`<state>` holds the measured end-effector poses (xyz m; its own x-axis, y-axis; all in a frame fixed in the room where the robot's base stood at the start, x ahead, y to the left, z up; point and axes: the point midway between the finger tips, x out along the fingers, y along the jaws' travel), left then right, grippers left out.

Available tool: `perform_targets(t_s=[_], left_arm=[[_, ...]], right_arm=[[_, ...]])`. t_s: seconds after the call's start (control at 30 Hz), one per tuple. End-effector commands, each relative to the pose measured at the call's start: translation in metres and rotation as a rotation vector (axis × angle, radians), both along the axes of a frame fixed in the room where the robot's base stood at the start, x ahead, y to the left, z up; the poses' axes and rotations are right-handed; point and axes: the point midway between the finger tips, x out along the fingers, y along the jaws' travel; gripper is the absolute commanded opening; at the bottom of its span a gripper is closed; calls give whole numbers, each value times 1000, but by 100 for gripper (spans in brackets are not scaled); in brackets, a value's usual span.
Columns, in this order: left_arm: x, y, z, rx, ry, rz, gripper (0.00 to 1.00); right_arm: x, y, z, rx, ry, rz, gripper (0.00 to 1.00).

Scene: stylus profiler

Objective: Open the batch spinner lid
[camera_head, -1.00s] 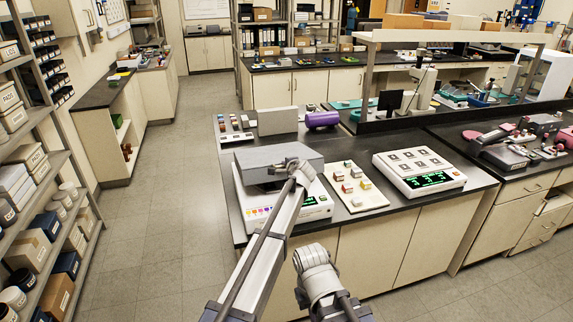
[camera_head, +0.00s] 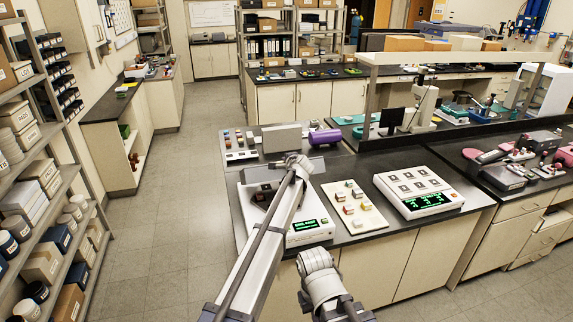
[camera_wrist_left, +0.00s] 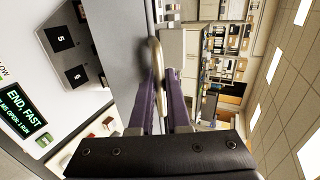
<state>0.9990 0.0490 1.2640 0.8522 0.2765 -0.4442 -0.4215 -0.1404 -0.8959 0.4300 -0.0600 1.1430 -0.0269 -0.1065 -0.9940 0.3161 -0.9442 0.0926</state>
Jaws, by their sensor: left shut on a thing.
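The batch spinner (camera_head: 308,237) is a white box with a green-lit display on the near left bench. Its grey lid (camera_head: 318,166) is tilted up, and part of the dark interior (camera_head: 262,196) shows below it. In the left wrist view, the lid (camera_wrist_left: 118,45) is a grey panel with a pale bar handle (camera_wrist_left: 155,65). My left gripper (camera_wrist_left: 165,95) has its purple fingers around that handle. In the head view, my left arm hides much of the spinner and the fingers. My right gripper is out of view.
A tray of small coloured blocks (camera_head: 369,222) and a white device with several square pads (camera_head: 428,178) stand right of the spinner. Behind are a grey box (camera_head: 282,138) and a purple cylinder (camera_head: 325,137). The floor at left is clear.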

Motion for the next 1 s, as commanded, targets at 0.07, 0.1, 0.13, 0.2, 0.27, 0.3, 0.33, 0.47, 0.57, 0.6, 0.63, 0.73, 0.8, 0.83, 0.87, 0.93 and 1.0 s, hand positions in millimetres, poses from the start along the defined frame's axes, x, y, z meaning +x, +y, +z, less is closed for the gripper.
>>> perform_targets(t_s=[0.07, 0.1, 0.13, 0.2, 0.27, 0.3, 0.33, 0.47, 0.57, 0.6, 0.63, 0.73, 0.8, 0.83, 0.87, 0.93, 1.0], left_arm=[[1, 0, 1, 0, 0, 0, 0], [1, 0, 1, 0, 0, 0, 0], [1, 0, 1, 0, 0, -1, 0], [1, 0, 1, 0, 0, -1, 0], [1, 0, 1, 0, 0, -1, 0], [1, 0, 1, 0, 0, -1, 0], [1, 0, 1, 0, 0, -1, 0], [1, 0, 1, 0, 0, -1, 20], [1, 0, 1, 0, 0, -1, 32], [1, 0, 1, 0, 0, -1, 36], [1, 0, 1, 0, 0, -1, 39], [1, 0, 1, 0, 0, 0, 45], [1, 0, 1, 0, 0, 0, 45], [1, 0, 1, 0, 0, 0, 45], [1, 0, 1, 0, 0, 0, 45], [0, 0, 1, 0, 0, 0, 45], [-1, 0, 2, 0, 0, -1, 45]], right_arm=[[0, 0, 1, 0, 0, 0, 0], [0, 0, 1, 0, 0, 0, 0], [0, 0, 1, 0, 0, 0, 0], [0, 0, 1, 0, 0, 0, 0], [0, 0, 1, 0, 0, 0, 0], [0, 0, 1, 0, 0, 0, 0], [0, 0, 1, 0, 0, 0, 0], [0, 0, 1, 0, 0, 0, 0], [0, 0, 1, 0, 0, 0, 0], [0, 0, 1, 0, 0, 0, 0], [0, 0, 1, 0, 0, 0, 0], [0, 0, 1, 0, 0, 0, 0], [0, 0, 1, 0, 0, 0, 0], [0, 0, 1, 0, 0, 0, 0], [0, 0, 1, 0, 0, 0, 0], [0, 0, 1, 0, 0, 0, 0], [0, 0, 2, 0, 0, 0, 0]])
